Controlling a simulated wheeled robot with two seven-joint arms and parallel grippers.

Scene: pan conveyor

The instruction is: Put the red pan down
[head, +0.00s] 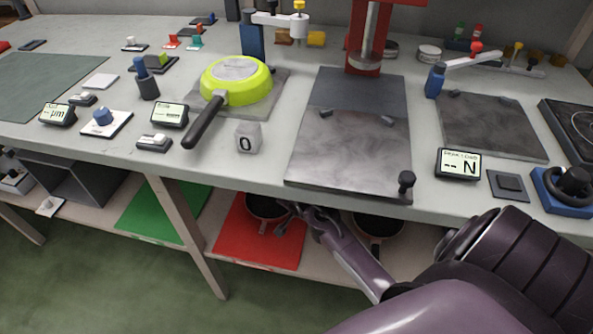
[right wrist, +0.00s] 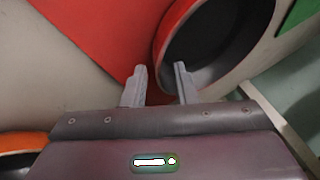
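The red pan (right wrist: 176,28) sits on the red mat (head: 232,243) on the lower shelf, its dark inside facing up. In the head view the table edge hides part of the red pan (head: 263,207). My right gripper (head: 283,218) reaches under the table at the pan's right side. The red mat (right wrist: 85,35) shows behind the left finger. My left gripper is out of view.
Another pan (head: 380,224) stands on the shelf to the right, close to my right forearm. A green mat (head: 150,222) lies bare to the left. The table edge and a wooden leg (head: 190,238) bound the space. A lime pan (head: 236,80) lies upside down on the table.

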